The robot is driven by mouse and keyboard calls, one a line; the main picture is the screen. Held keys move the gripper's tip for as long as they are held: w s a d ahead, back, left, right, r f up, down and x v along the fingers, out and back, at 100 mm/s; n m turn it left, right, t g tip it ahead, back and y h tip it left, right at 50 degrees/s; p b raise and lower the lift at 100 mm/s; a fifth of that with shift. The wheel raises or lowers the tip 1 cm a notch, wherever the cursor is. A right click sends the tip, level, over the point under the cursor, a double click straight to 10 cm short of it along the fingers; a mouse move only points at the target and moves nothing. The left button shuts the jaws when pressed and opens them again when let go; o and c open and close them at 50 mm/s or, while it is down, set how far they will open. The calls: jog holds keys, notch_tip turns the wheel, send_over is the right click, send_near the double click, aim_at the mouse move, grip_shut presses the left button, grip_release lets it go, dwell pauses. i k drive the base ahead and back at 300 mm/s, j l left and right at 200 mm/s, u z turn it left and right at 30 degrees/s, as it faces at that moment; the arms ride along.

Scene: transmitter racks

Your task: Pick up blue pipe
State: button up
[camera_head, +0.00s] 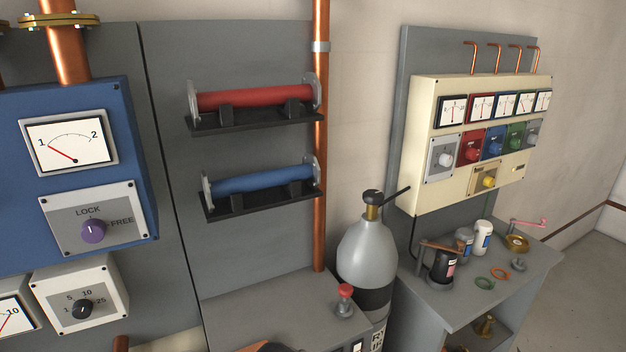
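The blue pipe (262,180) lies roughly level on a black two-support shelf bracket (234,207) on the grey wall panel. It has a light grey flange at each end. The bracket's upright supports cover parts of its lower front side. No hand or clamp touches it. My gripper is not in view.
A red pipe (255,97) lies on a like bracket just above. A vertical copper pipe (320,180) runs close by the blue pipe's right end. Below are a grey cabinet top (255,310) and a red-topped knob (345,291). A gas cylinder (366,250) stands right.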

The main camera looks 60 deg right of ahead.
aim_at(309, 171)
jog(key=z, duration=1.4)
jog(key=u, duration=0.1)
